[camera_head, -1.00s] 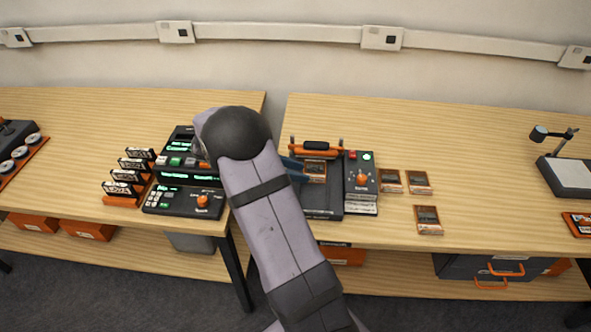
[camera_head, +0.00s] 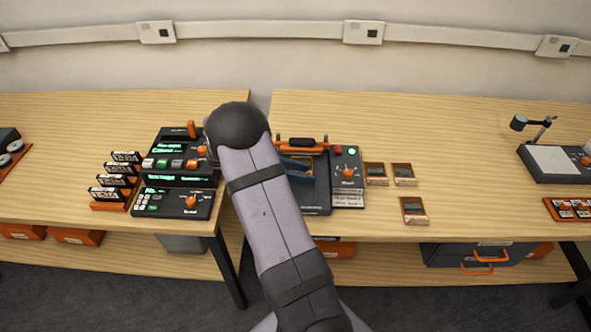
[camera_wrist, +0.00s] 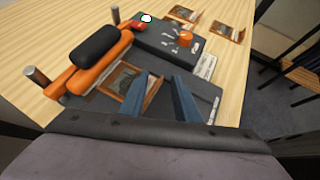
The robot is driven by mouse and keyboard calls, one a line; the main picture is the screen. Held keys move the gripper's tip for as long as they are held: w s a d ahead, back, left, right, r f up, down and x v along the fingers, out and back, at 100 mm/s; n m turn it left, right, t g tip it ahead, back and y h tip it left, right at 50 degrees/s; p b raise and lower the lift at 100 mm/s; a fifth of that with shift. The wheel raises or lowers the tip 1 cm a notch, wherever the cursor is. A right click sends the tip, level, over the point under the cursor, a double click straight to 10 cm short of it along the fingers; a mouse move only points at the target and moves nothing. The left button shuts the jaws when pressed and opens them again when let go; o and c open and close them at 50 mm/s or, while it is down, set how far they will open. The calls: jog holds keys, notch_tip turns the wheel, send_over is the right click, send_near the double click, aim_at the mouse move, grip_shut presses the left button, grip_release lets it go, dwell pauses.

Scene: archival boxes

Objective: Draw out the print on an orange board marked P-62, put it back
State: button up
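A print on an orange-edged board (camera_wrist: 121,86) lies on the dark press-like device (camera_head: 318,207), beside its orange bar with a black grip (camera_wrist: 97,46). No marking can be read on it. In the head view my gripper (camera_head: 297,168) is partly hidden by my arm. Three similar prints lie on the table to the right, one of them nearest the front (camera_head: 413,210).
The device's control panel (camera_head: 347,168) has an orange knob and a lit green button. A console (camera_head: 180,202) and upright labelled cards (camera_head: 118,180) stand on the left table. A lamp stand (camera_head: 555,160) is at the right. Bare tabletop lies between.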

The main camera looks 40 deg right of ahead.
aim_at(303, 189)
jog(key=shift+d+f, duration=0.1)
grip_shut()
jog(key=shift+s, duration=0.15)
jog(key=shift+s+a+p, duration=0.35)
jog(key=shift+s+a, duration=0.7)
jog(key=shift+a, duration=0.05)
jog(key=shift+s+a+f, duration=0.1)
jog(key=shift+s+a, duration=0.9)
jog(key=shift+s, duration=0.2)
jog(key=shift+c, duration=0.4)
grip_release()
